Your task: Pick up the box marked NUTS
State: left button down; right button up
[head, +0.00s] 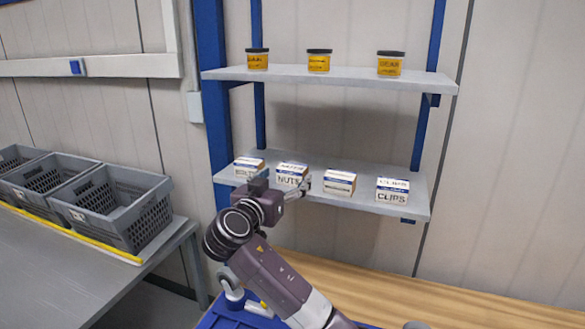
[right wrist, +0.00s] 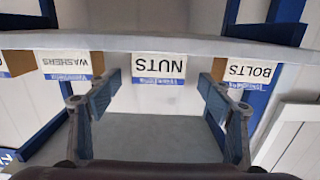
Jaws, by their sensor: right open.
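The white box marked NUTS (head: 292,171) stands on the lower shelf, second from the left. In the right wrist view the NUTS box (right wrist: 158,67) appears upside down, centred between my fingers. My right gripper (head: 280,188) is open and empty in front of the box, with one finger toward each side. In the right wrist view my right gripper (right wrist: 162,88) has its fingertips clearly apart, and I see no contact with the box. The gripper partly covers the box's lower front in the head view. My left gripper is not in view.
The BOLTS box (head: 248,168) stands left of NUTS; the WASHERS box (head: 340,182) and CLIPS box (head: 392,190) stand to the right, with small gaps. The lower shelf (head: 418,208) is under an upper shelf (head: 285,73) with three yellow jars. Grey crates (head: 115,205) stand at left.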

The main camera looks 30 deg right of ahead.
aim_at(289, 174)
jog(key=x, duration=0.1)
jog(key=p+x, duration=0.1)
jog(key=shift+w+d+r, duration=0.1)
jog(key=shift+d+r, duration=0.1)
jog(key=shift+d, duration=0.15)
jog(key=shift+w+d+f, duration=0.2)
jog(key=shift+w+d, duration=0.1)
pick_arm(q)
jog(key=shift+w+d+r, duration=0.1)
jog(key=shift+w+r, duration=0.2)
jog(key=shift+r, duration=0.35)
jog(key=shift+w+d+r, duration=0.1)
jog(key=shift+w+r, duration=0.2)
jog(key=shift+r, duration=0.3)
pick_arm(e)
jog(key=shift+a, duration=0.1)
jog(key=shift+c, duration=1.1)
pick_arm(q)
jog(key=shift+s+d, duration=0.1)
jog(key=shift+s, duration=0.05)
pick_arm(e)
jog(key=c, duration=1.3)
